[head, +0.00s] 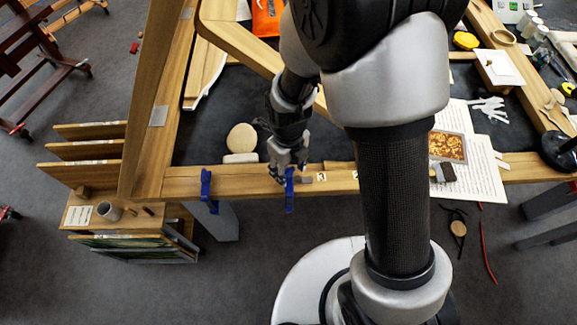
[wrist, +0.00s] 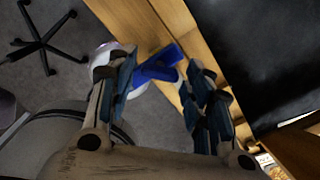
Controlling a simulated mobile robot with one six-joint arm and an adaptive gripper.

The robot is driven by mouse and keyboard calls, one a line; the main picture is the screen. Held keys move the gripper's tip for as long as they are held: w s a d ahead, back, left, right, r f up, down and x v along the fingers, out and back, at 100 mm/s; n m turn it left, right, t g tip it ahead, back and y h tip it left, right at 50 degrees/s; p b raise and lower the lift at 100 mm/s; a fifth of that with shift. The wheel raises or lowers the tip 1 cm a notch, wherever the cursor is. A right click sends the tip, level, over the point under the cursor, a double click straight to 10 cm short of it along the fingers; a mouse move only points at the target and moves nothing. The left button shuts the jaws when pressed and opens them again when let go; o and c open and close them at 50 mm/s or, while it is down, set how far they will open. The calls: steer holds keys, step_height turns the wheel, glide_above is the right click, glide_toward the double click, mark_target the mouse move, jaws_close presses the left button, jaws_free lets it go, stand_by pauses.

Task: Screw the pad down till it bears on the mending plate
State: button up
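Two blue clamps sit on the front wooden rail: a left clamp (head: 208,190) and a right clamp (head: 289,189). My gripper (head: 287,164) is over the rail, right at the top of the right clamp. In the wrist view my gripper (wrist: 160,78) has its two fingers apart, with a blue clamp (wrist: 158,66) showing in the gap between and beyond them. I see no contact between fingers and clamp. The clamp's pad and the spot it faces are hidden. A small grey piece (head: 307,180) lies on the rail beside the right clamp; I cannot tell whether it is the mending plate.
The wooden rail (head: 240,183) runs along the front of the dark table. A round cream disc (head: 241,138) stands behind it. Slotted wooden racks (head: 85,175) stand at left.

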mark_target(289, 171)
steer(key=shift+o, duration=0.5)
steer(key=shift+r, duration=0.1)
steer(key=shift+w+r, duration=0.1)
steer(key=shift+r, duration=0.3)
step_height(289, 171, up, 11)
